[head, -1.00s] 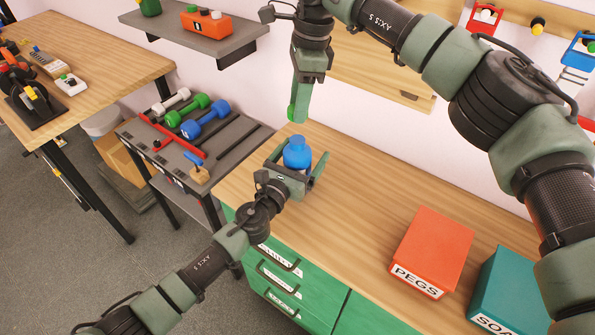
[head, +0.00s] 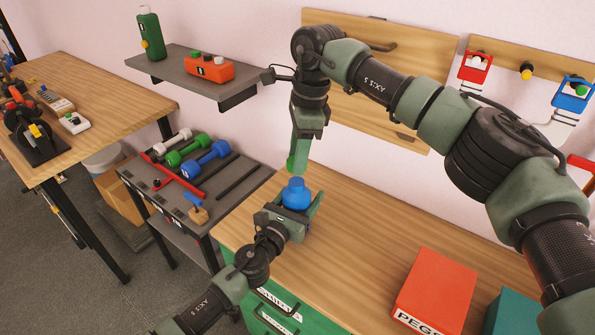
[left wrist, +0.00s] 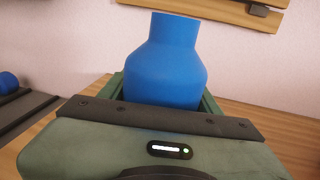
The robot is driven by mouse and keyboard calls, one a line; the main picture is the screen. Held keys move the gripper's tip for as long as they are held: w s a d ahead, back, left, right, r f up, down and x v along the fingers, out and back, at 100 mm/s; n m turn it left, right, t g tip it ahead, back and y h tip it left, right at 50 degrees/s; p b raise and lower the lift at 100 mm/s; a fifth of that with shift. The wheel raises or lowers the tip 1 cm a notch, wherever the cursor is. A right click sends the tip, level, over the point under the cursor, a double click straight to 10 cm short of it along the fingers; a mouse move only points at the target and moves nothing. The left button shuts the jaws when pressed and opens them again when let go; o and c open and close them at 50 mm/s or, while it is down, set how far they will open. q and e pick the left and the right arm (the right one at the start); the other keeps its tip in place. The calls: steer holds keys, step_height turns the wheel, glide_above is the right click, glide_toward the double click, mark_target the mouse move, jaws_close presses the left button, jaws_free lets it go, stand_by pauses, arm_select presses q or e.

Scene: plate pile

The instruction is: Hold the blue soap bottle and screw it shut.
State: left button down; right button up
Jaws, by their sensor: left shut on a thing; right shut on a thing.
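The blue soap bottle (head: 296,194) stands upright at the near left part of the wooden workbench. My left gripper (head: 292,212) is shut around it from the front, and the left wrist view shows the bottle (left wrist: 166,62) with its narrower neck upward and nothing seen on it. My right gripper (head: 301,163) points down just above the neck, shut on a small bright green piece (head: 291,164) that looks like a cap. The fingers hide most of this piece. In the head view it is close above the neck; I cannot tell the exact gap.
An orange PEGS box (head: 436,285) and a teal box (head: 510,314) stand on the workbench (head: 370,230) to the right. A grey rack with dumbbells (head: 205,160) is at left. A shelf (head: 185,72) bears a green bottle (head: 151,36). The bench middle is clear.

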mark_target(296, 182)
steer(key=shift+f, duration=1.25)
steer(key=shift+f, duration=0.9)
steer(key=shift+f, duration=0.6)
